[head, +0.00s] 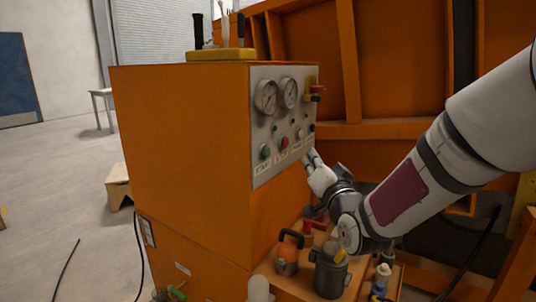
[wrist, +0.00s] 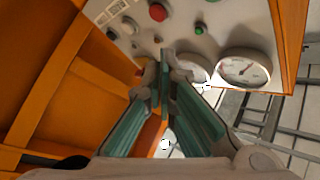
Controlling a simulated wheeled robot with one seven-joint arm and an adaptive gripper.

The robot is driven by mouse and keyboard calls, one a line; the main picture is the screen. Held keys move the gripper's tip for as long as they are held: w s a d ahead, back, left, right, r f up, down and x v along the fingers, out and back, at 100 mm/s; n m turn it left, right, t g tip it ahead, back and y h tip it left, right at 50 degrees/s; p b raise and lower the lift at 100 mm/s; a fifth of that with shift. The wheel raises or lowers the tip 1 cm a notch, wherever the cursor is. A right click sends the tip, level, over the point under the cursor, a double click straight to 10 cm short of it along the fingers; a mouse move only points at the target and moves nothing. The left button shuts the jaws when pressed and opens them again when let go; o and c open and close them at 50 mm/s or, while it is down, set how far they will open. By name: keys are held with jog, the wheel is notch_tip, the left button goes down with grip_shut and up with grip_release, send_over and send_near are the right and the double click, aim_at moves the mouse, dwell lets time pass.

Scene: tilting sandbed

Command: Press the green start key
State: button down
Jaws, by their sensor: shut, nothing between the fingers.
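The green key (head: 265,152) sits at the lower left of the grey control panel (head: 263,175) on the orange cabinet, above a white label. A red button (head: 284,143) is to its right; it also shows in the wrist view (wrist: 158,12). A smaller green lamp or button (head: 275,128) sits above them. My gripper (head: 308,155) is shut and empty, right of the green key near the panel's lower right edge. In the wrist view my gripper's fingertips (wrist: 166,56) are together below the red button; contact with the panel cannot be told.
Two gauges (head: 277,95) top the panel, with red and yellow handles (head: 315,88) at its right edge. Orange framing rises behind; open floor lies left.

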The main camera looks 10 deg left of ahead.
jog(key=w+a, duration=0.3)
jog(key=a, duration=0.4)
jog(key=shift+a, duration=0.4)
jog(key=shift+a, duration=0.15)
dwell(1.1)
jog(key=shift+w+a+b, duration=0.1)
jog(key=shift+a+b, duration=0.15)
jog(key=shift+b, duration=0.25)
jog(key=shift+w+a, duration=0.15)
jog(key=shift+a, duration=0.35)
dwell(0.5)
jog(key=shift+d+b, duration=0.15)
jog(key=shift+b, duration=0.2)
jog(key=shift+s+d+b, duration=0.35)
jog(key=shift+d, duration=0.4)
jog(key=shift+s+d+b, duration=0.25)
jog(key=shift+s+d, duration=0.05)
jog(key=shift+d, duration=0.5)
jog(key=shift+s+d+b, duration=0.25)
jog(key=shift+d+b, duration=0.05)
jog(key=shift+d, duration=0.45)
jog(key=shift+s+d+b, duration=0.25)
jog(key=shift+s+d, duration=0.05)
jog(key=shift+d, duration=0.5)
